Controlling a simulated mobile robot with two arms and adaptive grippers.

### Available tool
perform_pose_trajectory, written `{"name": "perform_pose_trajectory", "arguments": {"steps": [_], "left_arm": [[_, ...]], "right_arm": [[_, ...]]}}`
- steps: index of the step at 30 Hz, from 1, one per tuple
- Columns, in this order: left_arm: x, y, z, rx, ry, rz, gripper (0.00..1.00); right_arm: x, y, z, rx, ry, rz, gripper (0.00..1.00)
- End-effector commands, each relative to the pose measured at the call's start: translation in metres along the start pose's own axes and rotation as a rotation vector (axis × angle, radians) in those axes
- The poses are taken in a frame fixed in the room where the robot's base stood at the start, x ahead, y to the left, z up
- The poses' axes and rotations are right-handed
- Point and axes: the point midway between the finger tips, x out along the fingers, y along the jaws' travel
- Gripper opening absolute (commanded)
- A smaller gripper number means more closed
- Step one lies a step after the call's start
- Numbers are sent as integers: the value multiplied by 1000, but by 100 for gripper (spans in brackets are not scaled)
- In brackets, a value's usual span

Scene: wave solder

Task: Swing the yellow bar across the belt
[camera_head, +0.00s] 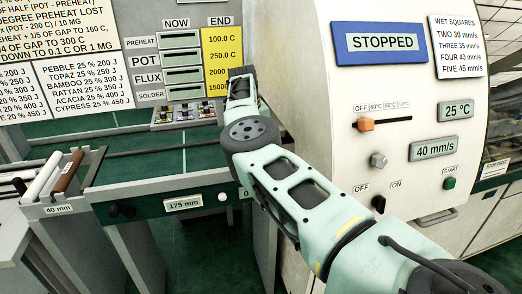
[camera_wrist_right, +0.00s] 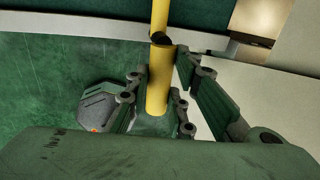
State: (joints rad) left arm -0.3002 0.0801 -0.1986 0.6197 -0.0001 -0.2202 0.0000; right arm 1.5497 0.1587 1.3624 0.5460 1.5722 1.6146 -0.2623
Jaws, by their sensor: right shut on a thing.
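The yellow bar (camera_wrist_right: 158,80) runs up the middle of the right wrist view. Its thicker near part lies between the fingers of my right gripper (camera_wrist_right: 163,82), which is shut on it. A thinner yellow part continues past a dark joint to the top edge. In the head view my right arm reaches in from the lower right and its wrist hides the bar. The belt (camera_head: 165,160) is a dark green bed behind the front rail, partly covered by my arm. My left gripper is not in view.
The machine housing (camera_head: 300,90) stands close to the right of my arm, with a STOPPED display (camera_head: 380,43), a slider, knobs and a green start button (camera_head: 449,183). A front rail (camera_head: 160,205) marked 175 mm runs below my wrist. White and brown rollers (camera_head: 67,171) sit at left.

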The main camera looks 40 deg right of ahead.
Motion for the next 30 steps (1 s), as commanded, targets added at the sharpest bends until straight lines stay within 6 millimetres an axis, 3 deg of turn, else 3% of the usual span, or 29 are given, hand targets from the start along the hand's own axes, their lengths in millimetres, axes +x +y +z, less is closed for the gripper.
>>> {"name": "perform_pose_trajectory", "arguments": {"steps": [9,10,16,25,30], "left_arm": [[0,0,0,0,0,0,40],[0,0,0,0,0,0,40],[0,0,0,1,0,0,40],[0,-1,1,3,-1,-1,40],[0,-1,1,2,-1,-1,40]], "right_arm": [[-4,-2,3,4,-12,-2,0],[-4,-2,3,4,-12,-2,22],[-3,-1,2,3,-8,-1,39],[-2,0,1,1,-4,0,40],[-19,0,2,1,-8,1,40]]}}
